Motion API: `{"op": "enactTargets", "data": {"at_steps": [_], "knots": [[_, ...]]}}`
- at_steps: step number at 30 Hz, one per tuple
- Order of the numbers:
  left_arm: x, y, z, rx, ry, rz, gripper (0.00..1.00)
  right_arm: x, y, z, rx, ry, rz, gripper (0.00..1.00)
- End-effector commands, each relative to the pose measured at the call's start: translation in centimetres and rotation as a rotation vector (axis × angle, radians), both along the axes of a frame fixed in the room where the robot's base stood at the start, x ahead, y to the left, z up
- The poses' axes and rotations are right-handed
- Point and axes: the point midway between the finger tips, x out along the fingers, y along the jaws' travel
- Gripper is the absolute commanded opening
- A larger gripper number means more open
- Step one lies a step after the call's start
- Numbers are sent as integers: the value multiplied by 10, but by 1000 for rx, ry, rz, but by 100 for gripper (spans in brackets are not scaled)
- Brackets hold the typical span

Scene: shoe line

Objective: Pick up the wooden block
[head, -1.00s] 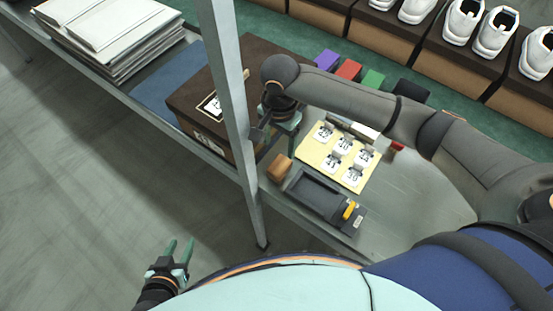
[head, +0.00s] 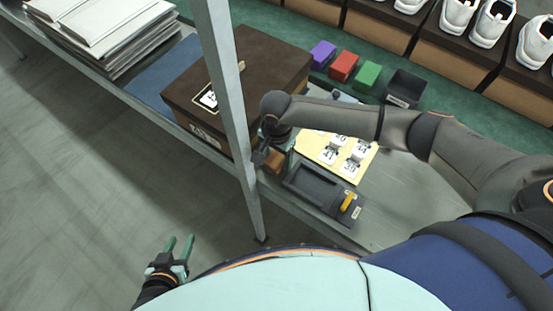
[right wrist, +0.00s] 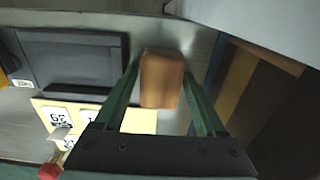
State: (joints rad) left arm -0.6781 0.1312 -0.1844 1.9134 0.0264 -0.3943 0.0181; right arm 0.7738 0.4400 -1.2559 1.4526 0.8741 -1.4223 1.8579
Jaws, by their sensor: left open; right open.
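The wooden block (right wrist: 162,80) lies on the grey bench in the right wrist view, between the two open fingers of my right gripper (right wrist: 168,92). Narrow gaps show beside it; I cannot tell whether either finger touches it. In the head view the block (head: 273,161) is mostly hidden by my right gripper (head: 277,150), which is over it beside the metal post. My left gripper (head: 179,252) is open and empty, away from the bench over the floor.
A metal post (head: 229,110) and a brown shoe box (head: 185,98) stand close on the left. Purple, red and green boxes stand behind.

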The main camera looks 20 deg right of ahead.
Motion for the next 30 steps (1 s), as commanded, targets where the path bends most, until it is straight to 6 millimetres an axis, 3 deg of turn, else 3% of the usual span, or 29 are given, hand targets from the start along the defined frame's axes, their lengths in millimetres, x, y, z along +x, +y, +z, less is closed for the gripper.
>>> {"op": "enactTargets", "data": {"at_steps": [2, 21, 30], "knots": [[0, 0, 0, 0, -1, 0, 44, 0, 0, 0, 0, 0, 1, 71], [0, 0, 1, 1, -1, -1, 44, 0, 1, 1, 1, 0, 1, 0], [0, 0, 1, 1, -1, -1, 44, 0, 0, 2, 2, -1, 1, 0]]}}
